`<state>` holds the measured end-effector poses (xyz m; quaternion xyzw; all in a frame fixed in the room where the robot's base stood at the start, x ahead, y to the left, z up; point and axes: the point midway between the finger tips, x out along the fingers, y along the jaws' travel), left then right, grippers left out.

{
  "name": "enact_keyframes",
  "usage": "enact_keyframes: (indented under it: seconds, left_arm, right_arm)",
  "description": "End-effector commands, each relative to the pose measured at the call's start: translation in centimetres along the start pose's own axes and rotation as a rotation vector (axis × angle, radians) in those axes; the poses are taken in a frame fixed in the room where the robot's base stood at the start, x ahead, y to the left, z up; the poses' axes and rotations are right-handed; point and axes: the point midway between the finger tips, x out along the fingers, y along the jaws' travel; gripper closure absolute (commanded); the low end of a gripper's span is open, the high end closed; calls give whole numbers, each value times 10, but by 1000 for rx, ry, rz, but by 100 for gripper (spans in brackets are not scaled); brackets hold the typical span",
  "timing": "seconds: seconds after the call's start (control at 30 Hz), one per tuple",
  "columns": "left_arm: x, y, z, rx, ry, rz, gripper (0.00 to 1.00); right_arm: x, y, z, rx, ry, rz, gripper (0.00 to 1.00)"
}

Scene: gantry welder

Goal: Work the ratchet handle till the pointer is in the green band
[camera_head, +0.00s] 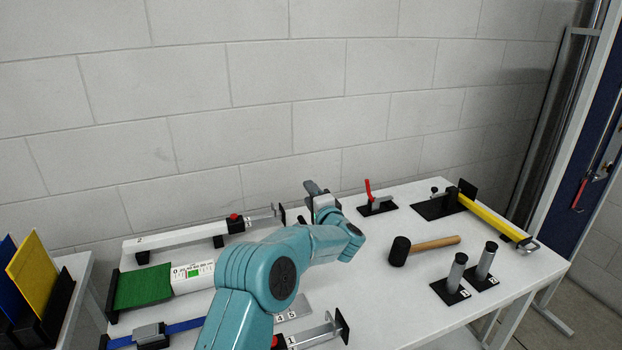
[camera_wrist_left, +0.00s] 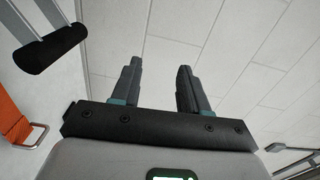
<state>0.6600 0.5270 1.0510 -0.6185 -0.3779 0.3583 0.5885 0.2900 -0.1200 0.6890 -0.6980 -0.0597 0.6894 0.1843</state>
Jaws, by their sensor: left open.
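A white scale (camera_head: 193,277) with a zero at its left end and a green band lies beside a green mat at the left of the table. I cannot make out its pointer clearly. In the left wrist view, a black bar-shaped grip on two grey arms (camera_wrist_left: 48,50), which looks like the ratchet handle, is at upper left. My left gripper (camera_head: 316,188) is over the table's back part; in the wrist view (camera_wrist_left: 158,82) its fingers are apart and empty, with the handle to their left, not touching. My arm hides the table's middle. My right gripper is not in view.
An orange strap (camera_wrist_left: 13,112) with a wire hook is at the wrist view's left. A red-levered clamp (camera_head: 374,199), a mallet (camera_head: 400,251), a yellow strap (camera_head: 490,219), two grey posts (camera_head: 456,272) and a blue strap (camera_head: 187,325) are on the white table. A block wall stands behind.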

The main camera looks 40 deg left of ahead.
Motion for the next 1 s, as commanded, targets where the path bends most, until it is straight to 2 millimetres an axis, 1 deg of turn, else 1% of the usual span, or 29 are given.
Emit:
enact_keyframes:
  seconds: [0.03, 0.1, 0.2, 0.3, 0.43, 0.67, 0.7, 0.77, 0.8, 0.87, 0.93, 1.0]
  left_arm:
    - [0, -14, -1, -3, 1, -2, 56]
    - [0, -28, -1, -3, 0, -1, 56]
    - [0, -44, -2, -2, -1, 0, 56]
    - [0, -54, -3, -1, 1, 1, 56]
    - [0, -59, -3, 1, 0, 2, 56]
    - [0, -59, -3, 1, 0, 2, 56]
    - [0, -59, -3, 0, 0, 2, 69]
    - [0, -59, -3, -19, 0, 2, 88]
    - [0, -59, -3, -47, 1, 2, 100]
    - [0, -57, -5, -116, 12, 10, 100]
    - [0, -54, -13, -228, 45, 32, 100]
    - [-1, -50, -25, -349, 99, 62, 100]
  right_arm:
    - [-1, 0, 0, 0, 0, 0, 57]
    - [-2, -1, 0, 0, 0, 0, 57]
    - [-3, -1, 0, 0, 0, 0, 57]
    - [-4, -1, 0, 0, 0, 0, 57]
    - [-4, -1, 0, 0, 0, 0, 57]
    - [-4, -1, 0, 0, 0, 0, 57]
    - [-4, -1, 0, 0, 0, 0, 57]
    - [-4, -1, 0, 0, 0, 0, 57]
    - [-4, -1, 0, 0, 0, 0, 57]
    - [-4, -1, 0, 0, 0, 0, 57]
    - [-4, -1, 0, 0, 0, 0, 57]
    - [-4, -1, 0, 0, 0, 0, 57]
